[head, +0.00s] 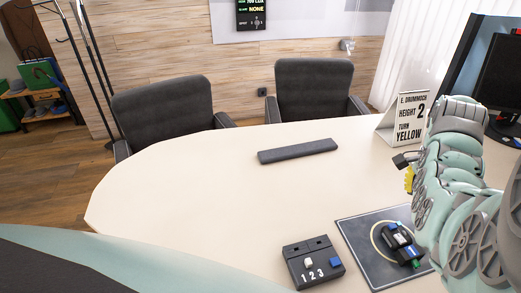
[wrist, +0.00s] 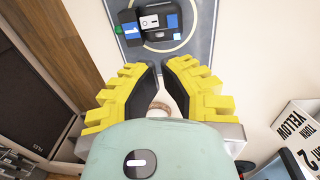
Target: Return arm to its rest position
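My gripper (wrist: 160,88) shows in the wrist view with its two yellow-backed, black-padded fingers apart and nothing between them. In the head view my arm comes in from the right, folded above the right side of the table, and a yellow finger part of my gripper (head: 409,180) shows at its left edge. A dark device (head: 401,243) with a blue part and green ends lies on a grey mat (head: 360,258) within a ring marking. In the wrist view the device (wrist: 150,22) lies beyond the fingertips, apart from them.
A box numbered 1 2 3 (head: 313,262) stands left of the mat. A dark grey bar (head: 298,151) lies mid-table. Two chairs (head: 170,108) (head: 312,85) stand behind. The table's left is clear.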

